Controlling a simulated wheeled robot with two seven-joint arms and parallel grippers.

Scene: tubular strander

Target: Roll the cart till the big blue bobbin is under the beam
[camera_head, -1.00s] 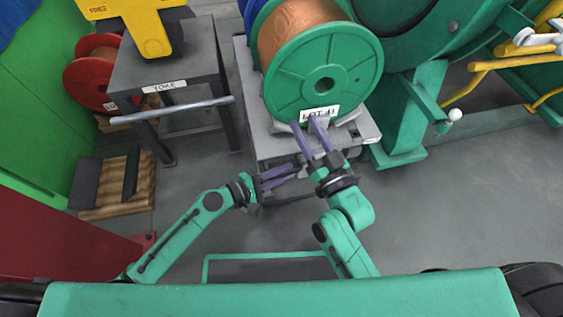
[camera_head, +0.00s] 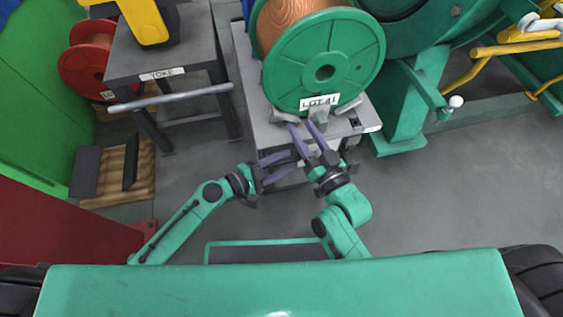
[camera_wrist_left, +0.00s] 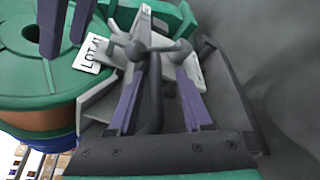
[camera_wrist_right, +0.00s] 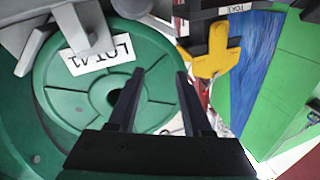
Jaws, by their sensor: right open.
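A grey cart (camera_head: 246,98) carries a large bobbin with green flanges (camera_head: 290,85), copper wire and a "LOT 41" tag. A blue edge (camera_head: 247,8) shows behind the copper; blue also shows at lower left in the left wrist view (camera_wrist_left: 62,144). Most of this blue part is hidden. My left gripper (camera_head: 275,168) is at the cart's near end, its fingers apart on either side of a dark bar (camera_wrist_left: 154,95); contact is unclear. My right gripper (camera_head: 303,126) is open and empty, close in front of the green bobbin's lower edge. I cannot make out a beam.
A dark table labelled "YOKE" (camera_head: 190,60) with a yellow yoke (camera_head: 144,20) stands left of the cart. Green machinery (camera_head: 403,115) stands close on the right. A red bobbin (camera_head: 75,65) and a wooden pallet (camera_head: 140,178) are at left. Floor at lower right is clear.

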